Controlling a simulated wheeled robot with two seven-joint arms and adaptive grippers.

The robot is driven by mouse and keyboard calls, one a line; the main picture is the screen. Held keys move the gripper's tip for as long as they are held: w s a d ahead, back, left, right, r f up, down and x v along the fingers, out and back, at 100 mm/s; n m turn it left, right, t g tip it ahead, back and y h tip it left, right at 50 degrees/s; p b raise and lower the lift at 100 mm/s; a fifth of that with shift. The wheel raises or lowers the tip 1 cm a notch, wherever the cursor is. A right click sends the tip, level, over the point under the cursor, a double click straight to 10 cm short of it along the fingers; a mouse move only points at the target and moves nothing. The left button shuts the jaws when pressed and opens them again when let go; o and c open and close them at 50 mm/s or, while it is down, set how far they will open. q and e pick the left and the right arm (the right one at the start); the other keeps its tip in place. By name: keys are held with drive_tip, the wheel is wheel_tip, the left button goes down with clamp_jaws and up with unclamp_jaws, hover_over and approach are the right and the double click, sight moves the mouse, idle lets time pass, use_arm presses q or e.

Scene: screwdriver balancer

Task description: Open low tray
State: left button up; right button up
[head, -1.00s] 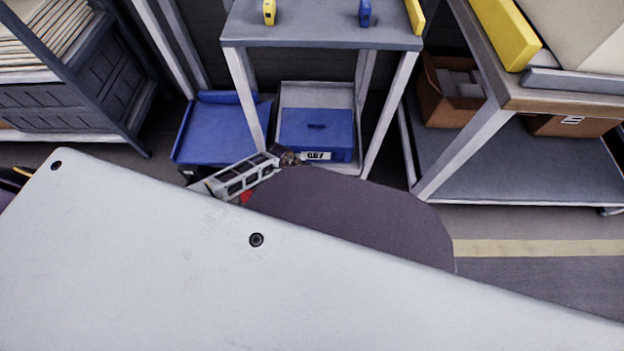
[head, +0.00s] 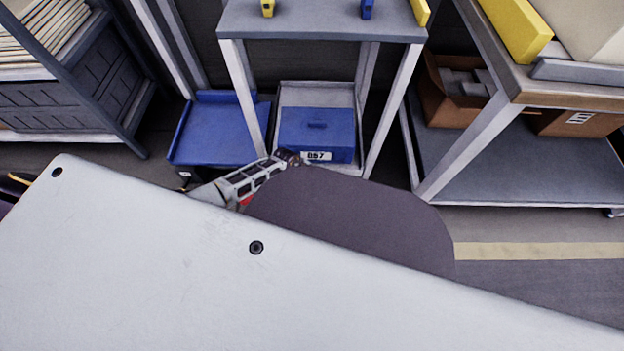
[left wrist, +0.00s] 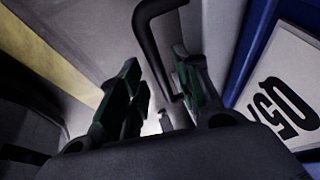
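The low tray (head: 343,94) is light grey and sits near the floor under the small table. It holds a blue box (head: 322,121) with a white number label. My left gripper (head: 291,158) is at the tray's front, just left of the label, and partly hidden by the arm and a dark rounded shape. In the left wrist view its two green-padded fingers (left wrist: 157,88) stand apart. A dark bent handle (left wrist: 149,32) runs down between them; I cannot tell whether they touch it. The label (left wrist: 283,85) is at the right there. My right gripper is not in view.
A flat blue platform (head: 215,133) stands left of the small table (head: 320,20), whose legs flank the tray. A workbench (head: 540,172) with cardboard boxes is at the right. A dark rack (head: 80,95) stands at the left. Bare floor shows at the right front.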

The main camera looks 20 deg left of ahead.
use_arm(q)
drive_tip(key=shift+c, duration=0.3)
clamp_jaws()
drive_tip(key=shift+s, duration=0.1)
